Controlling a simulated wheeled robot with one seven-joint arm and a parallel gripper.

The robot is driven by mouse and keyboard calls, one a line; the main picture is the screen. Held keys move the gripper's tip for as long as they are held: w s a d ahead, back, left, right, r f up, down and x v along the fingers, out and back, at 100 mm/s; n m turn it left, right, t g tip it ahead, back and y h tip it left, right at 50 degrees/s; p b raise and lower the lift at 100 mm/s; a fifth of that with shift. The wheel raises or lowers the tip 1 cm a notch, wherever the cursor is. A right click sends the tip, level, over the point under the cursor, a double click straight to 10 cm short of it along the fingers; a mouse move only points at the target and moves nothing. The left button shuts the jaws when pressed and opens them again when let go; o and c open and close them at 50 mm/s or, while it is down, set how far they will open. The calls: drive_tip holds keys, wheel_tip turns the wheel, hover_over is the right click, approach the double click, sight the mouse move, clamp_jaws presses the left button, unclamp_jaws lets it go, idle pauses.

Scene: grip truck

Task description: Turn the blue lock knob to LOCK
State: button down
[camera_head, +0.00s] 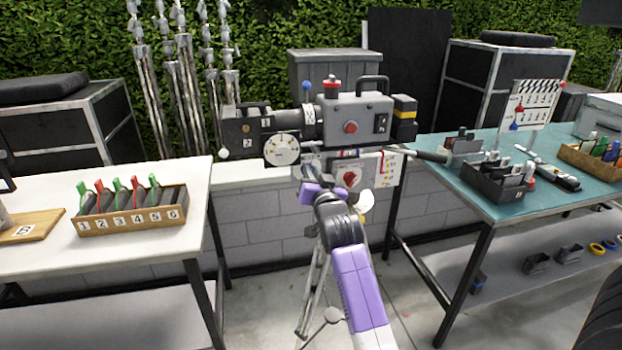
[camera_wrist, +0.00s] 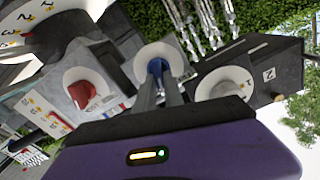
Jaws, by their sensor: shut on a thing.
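The blue lock knob (camera_wrist: 156,68) sits on a round white dial in the wrist view. The two fingers of my gripper (camera_wrist: 158,90) are closed on it from both sides. The dial's lettering is not readable, so I cannot tell its setting. In the head view my gripper (camera_head: 318,192) is at the lower left of the film camera's head, and the blue knob is hidden there. The film camera (camera_head: 345,120) stands upright on a tripod.
A white table (camera_head: 120,235) with a numbered box stands left. A teal table (camera_head: 500,205) with trays stands right. Tripod legs are below.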

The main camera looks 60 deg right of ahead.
drive_tip(key=shift+s+f+m+b, duration=0.15)
drive_tip(key=shift+m+b, duration=0.25)
drive_tip(key=shift+m, duration=0.8)
drive_tip(key=c, duration=1.4)
unclamp_jaws()
drive_tip(key=shift+c, duration=0.2)
drive_tip(key=b+v, duration=0.1)
drive_tip(key=v, duration=0.6)
drive_tip(key=shift+s+a, duration=0.2)
drive_tip(key=shift+a, duration=0.05)
